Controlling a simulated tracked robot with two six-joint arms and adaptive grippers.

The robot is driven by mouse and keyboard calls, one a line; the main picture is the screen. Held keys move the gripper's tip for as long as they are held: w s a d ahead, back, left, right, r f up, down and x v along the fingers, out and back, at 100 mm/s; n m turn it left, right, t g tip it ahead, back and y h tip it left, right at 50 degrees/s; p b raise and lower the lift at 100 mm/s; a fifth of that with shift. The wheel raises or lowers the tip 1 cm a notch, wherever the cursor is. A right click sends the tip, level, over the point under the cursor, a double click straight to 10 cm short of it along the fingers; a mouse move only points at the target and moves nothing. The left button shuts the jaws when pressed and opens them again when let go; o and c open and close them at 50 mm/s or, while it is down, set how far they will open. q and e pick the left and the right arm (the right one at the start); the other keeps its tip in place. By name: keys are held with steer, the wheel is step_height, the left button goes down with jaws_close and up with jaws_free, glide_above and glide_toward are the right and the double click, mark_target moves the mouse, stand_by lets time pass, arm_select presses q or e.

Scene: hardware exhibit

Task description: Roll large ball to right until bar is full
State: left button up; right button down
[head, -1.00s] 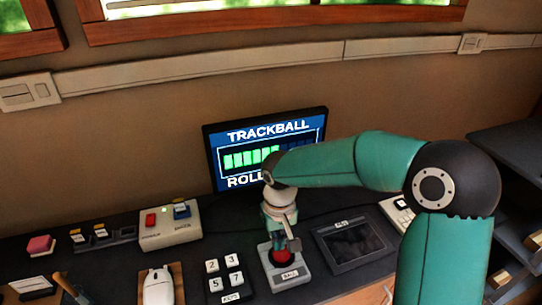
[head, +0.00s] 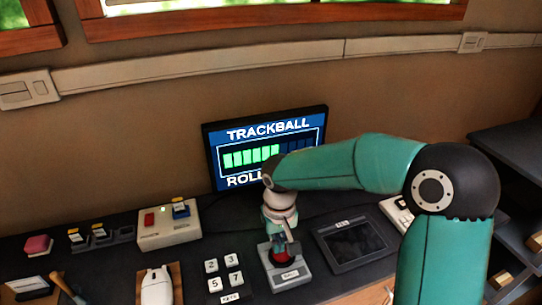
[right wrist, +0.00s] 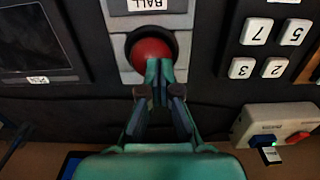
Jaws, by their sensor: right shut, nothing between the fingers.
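The red trackball (right wrist: 151,53) sits in a grey housing marked BALL (head: 291,275). In the right wrist view my right gripper (right wrist: 159,72) is shut, with its fingertips at the edge of the ball on the picture's lower side; they seem to touch it. In the head view the gripper and wrist cover most of the ball. The screen (head: 215,150) behind reads TRACKBALL and shows a bar (head: 250,157) partly filled with green segments, with dark segments at its right end. My arm hides the lower right of the screen. My left gripper is not in view.
A number keypad (head: 225,276) and a white mouse (head: 157,285) lie left of the trackball. A dark tablet (head: 352,243) lies to its right. A switch box (head: 168,229) with red and blue controls stands at the back left.

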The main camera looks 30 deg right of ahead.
steer(key=shift+s+d, duration=0.15)
steer(key=shift+d, duration=0.4)
steer(key=shift+s+d, duration=0.15)
steer(key=shift+d, duration=0.35)
stand_by(0.5)
steer(key=shift+r+p, duration=0.45)
steer(key=shift+r, duration=0.25)
steer(key=shift+w+a, duration=0.1)
steer(key=shift+a, duration=0.1)
steer(key=shift+w+a, duration=0.2)
steer(key=shift+a, duration=0.7)
steer(key=shift+f+b, duration=0.75)
steer(key=shift+f, duration=0.05)
steer(key=shift+s+d+r, duration=0.1)
steer(key=shift+d, duration=0.2)
stand_by(0.5)
steer(key=shift+r, duration=0.15)
steer(key=shift+r+p, duration=0.55)
